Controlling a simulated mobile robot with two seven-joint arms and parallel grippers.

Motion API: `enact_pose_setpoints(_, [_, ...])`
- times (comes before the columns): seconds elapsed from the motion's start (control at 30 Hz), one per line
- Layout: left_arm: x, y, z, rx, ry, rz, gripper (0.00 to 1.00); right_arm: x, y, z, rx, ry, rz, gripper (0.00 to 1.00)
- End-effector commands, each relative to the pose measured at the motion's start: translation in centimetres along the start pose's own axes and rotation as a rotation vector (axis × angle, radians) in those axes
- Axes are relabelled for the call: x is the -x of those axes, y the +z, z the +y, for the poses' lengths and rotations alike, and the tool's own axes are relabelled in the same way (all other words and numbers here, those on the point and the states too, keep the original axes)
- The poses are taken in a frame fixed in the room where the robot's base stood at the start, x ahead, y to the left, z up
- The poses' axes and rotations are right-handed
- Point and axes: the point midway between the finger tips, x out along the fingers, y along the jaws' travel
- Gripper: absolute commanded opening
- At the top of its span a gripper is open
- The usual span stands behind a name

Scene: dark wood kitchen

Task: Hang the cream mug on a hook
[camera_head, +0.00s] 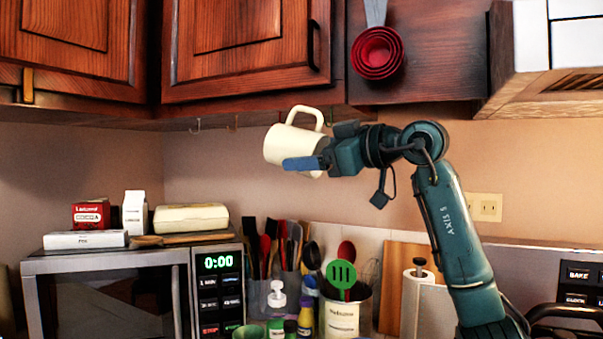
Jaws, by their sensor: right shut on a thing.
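The cream mug (288,145) is held in the air just below the wall cabinet, tilted, with its handle at the top. My right gripper (308,162) is shut on the mug; a blue finger lies across the mug's lower side. The other finger is hidden behind the mug. Small hooks (195,126) hang from the underside of the cabinet, left of the mug; another hook (236,123) is nearer to it. The mug is apart from these two hooks. Whether its handle touches anything behind it cannot be told. My left gripper is not in view.
The wall cabinet (240,60) is directly above the mug. Red measuring cups (377,52) hang at upper right. Below stand a microwave (120,290) with boxes on top, utensil crocks (341,316), bottles and a paper towel roll (418,300). The wall left of the mug is clear.

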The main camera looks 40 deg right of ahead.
Motion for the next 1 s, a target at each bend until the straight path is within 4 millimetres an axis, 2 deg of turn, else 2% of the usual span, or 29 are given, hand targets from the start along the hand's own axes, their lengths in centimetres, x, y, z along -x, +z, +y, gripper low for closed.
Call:
enact_pose_setpoints(0.17, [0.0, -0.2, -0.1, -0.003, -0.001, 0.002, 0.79, 0.1, -0.2, 0.6, -0.003, 0.006, 0.008, 0.37])
enact_pose_setpoints(1.0, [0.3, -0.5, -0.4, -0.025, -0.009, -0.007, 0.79, -0.7, 1.6, 5.0, -0.003, 0.003, 0.007, 0.37])
